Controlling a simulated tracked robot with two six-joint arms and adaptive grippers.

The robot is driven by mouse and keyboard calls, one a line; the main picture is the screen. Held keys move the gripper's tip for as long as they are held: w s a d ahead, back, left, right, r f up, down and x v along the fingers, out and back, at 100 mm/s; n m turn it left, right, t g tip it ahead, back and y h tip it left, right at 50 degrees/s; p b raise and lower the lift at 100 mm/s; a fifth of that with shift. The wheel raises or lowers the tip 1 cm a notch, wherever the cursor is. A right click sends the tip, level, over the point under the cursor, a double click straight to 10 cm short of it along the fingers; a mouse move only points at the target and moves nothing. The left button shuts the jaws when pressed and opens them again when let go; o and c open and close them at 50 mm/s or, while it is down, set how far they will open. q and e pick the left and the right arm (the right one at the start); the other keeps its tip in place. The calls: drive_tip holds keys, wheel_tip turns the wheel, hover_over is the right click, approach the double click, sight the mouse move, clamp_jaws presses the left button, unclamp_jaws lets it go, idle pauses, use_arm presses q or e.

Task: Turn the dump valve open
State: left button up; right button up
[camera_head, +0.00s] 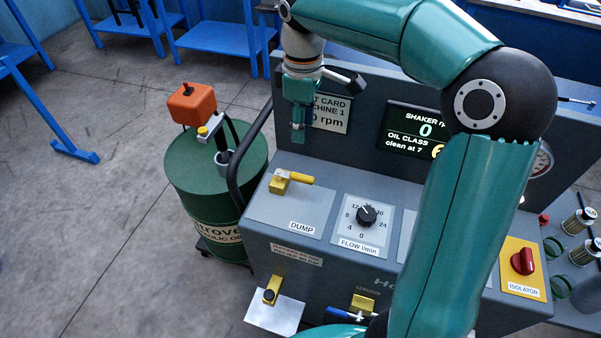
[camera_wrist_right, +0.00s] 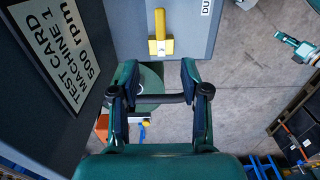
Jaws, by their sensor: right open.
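The dump valve has a yellow lever (camera_head: 294,178) on the sloped panel top above the DUMP label. Its lever points right in the head view. In the right wrist view the yellow lever (camera_wrist_right: 160,27) stands ahead of the fingers, roughly in line with the gap between them. My right gripper (camera_head: 298,135) hangs above and behind the valve, in front of the test card. In the wrist view my right gripper (camera_wrist_right: 158,76) is open and empty, apart from the valve. A teal and white part (camera_wrist_right: 300,48) at the wrist view's right edge looks like my left gripper; its jaws are unclear.
A green drum (camera_head: 215,190) with an orange box (camera_head: 192,104) above stands left of the machine. The flow knob (camera_head: 366,215) is right of the valve, and the red isolator (camera_head: 523,262) lies farther right. The upright panel with the test card (camera_head: 330,114) rises close behind.

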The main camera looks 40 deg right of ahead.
sight(302, 176)
wheel_tip(302, 176, down, 15)
drive_tip(key=shift+f, duration=0.2)
idle(0.3)
clamp_jaws()
drive_tip(key=shift+d, duration=0.1)
